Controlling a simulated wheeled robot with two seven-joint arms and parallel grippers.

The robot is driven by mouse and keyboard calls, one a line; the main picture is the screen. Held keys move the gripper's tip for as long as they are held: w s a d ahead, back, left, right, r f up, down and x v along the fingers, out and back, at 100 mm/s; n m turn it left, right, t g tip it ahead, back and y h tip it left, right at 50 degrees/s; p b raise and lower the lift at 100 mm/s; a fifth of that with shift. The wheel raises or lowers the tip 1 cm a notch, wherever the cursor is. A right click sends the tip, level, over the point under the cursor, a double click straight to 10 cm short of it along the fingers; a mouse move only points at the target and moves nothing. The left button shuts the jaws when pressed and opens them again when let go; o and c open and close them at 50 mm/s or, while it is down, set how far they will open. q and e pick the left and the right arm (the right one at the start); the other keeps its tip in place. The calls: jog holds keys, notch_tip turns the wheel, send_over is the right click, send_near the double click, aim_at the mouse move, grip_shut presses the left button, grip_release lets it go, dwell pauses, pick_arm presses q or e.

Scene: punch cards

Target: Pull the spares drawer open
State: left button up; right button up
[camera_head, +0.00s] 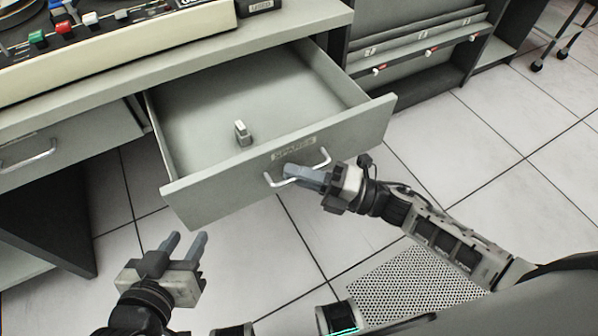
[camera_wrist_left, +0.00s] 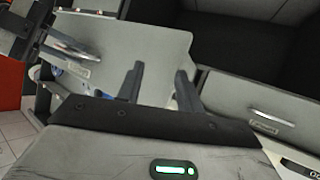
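The grey spares drawer (camera_head: 345,137) is pulled well out of the desk, with its inside showing and a small label (camera_head: 293,149) on its front. Its bar handle (camera_head: 322,158) is on the front panel. My right gripper (camera_head: 290,172) is at the handle, its fingers close together on the bar. The drawer front also shows in the left wrist view (camera_wrist_left: 110,55), with the right gripper at its left. My left gripper (camera_head: 188,243) is open and empty, in front of and below the drawer's left end; its two fingers stand apart in the left wrist view (camera_wrist_left: 158,74).
A small metal piece (camera_head: 241,133) lies in the drawer. A second, shut drawer with a handle (camera_head: 28,160) is at the left. The desk top (camera_head: 130,97) carries a console with coloured switches (camera_head: 65,28). The tiled floor in front is mostly clear.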

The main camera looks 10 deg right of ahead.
pick_arm(q)
jog(key=shift+f+b, duration=0.2)
jog(key=shift+b, duration=0.35)
pick_arm(e)
jog(key=v, duration=1.6)
jog(key=shift+w+r, duration=0.1)
jog(key=shift+r, duration=0.05)
